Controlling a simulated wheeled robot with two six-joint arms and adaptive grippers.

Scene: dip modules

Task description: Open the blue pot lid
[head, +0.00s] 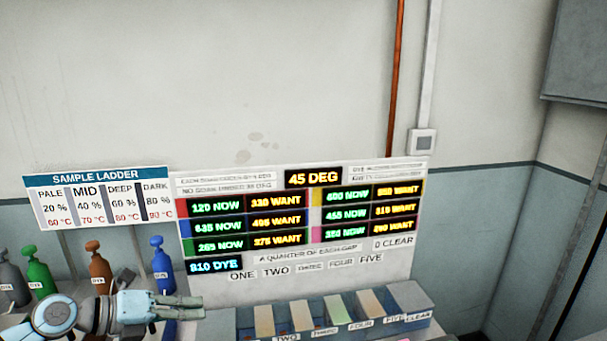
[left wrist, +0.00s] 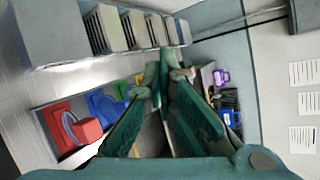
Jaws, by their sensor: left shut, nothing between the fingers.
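A row of coloured pots shows in the left wrist view. A blue one (left wrist: 103,103) stands between a red one and a green one, partly cut off by my gripper. I cannot make out whether its lid is open or shut. My left gripper (head: 196,304) reaches in from the left in the head view, in front of the lower board. It is shut and empty. In the left wrist view its teal fingers (left wrist: 163,78) lie to the right of the blue pot, apart from it. My right gripper is not in view.
A red pot (left wrist: 88,130) sits nearest in the row. A blue bottle (head: 162,262) and other dye bottles stand behind my left arm. A display board (head: 300,262) stands behind a rack of numbered slots (head: 245,318). Purple and blue items (left wrist: 221,78) lie right of the fingers.

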